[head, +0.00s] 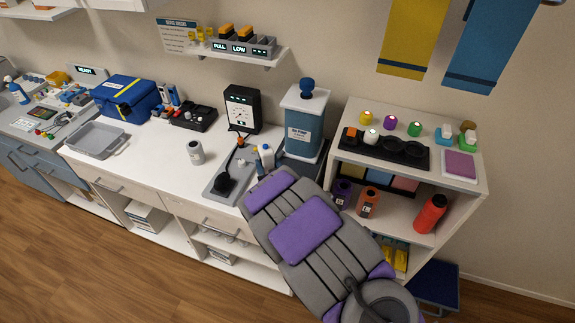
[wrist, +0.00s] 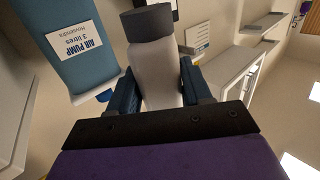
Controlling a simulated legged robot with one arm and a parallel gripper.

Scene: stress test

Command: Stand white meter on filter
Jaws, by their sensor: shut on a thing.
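My gripper (head: 262,164) is above the right end of the white counter, in front of the blue air pump. In the wrist view its two blue fingers (wrist: 160,90) are shut on a white, bottle-shaped thing (wrist: 162,72) with a dark grey end. This looks like the white meter, but no dial shows. Its white body also shows between the fingers in the head view (head: 266,153). Another white cylinder (head: 195,152) with a grey patch stands upright on the counter to the left. I cannot tell for sure which thing is the filter.
The air pump (head: 305,128) stands close behind my gripper. A black gauge box (head: 242,108) stands behind. A shelf unit (head: 470,195) with bottles is at right. Clear counter lies around the white cylinder.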

